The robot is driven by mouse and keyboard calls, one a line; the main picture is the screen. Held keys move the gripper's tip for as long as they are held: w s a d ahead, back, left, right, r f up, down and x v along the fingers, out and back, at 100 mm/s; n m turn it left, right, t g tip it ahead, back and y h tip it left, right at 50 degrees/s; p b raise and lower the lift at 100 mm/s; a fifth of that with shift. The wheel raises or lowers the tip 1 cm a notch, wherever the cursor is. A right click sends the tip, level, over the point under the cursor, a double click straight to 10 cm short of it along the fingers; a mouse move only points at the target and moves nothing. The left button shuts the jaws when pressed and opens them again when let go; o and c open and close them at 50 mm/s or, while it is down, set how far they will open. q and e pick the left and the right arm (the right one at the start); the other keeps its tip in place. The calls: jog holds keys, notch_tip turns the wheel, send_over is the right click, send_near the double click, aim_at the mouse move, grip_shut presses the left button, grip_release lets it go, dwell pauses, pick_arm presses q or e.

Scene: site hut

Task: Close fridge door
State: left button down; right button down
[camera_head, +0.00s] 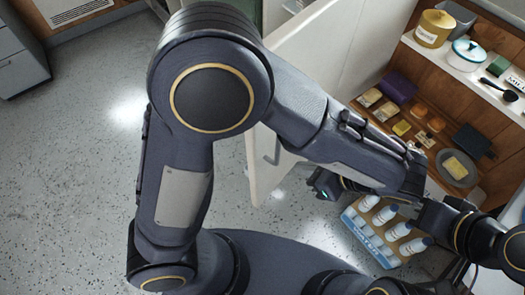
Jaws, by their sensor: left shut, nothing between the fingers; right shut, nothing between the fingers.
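The fridge door (308,42) is the white panel with a thick pale edge at top centre, running down behind my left arm. Its handle (274,150) shows on the lower left side. The door stands out into the room at an angle; the fridge body cannot be made out clearly. My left gripper (323,186) is a small dark shape under my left forearm, right of the door's lower end; it is shut and holds nothing. Whether it touches the door cannot be told. My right arm comes in from the right; its gripper is hidden behind my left arm.
A blue and white crate (356,232) with several white bottles (385,215) is below the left forearm. Wooden shelves (403,75) with pots, packets and a plate are at right. A grey cabinet (20,55) is at top left. The speckled floor (75,170) at left is clear.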

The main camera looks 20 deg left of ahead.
pick_arm(q)
send_near(257, 156)
jog(key=x, duration=0.5)
jog(key=shift+d+f+p, duration=0.2)
jog(key=shift+f+p, duration=0.1)
jog(key=shift+f, duration=0.2)
jog(key=shift+w+a, duration=0.2)
jog(key=shift+a, duration=0.2)
jog(key=shift+a, duration=0.1)
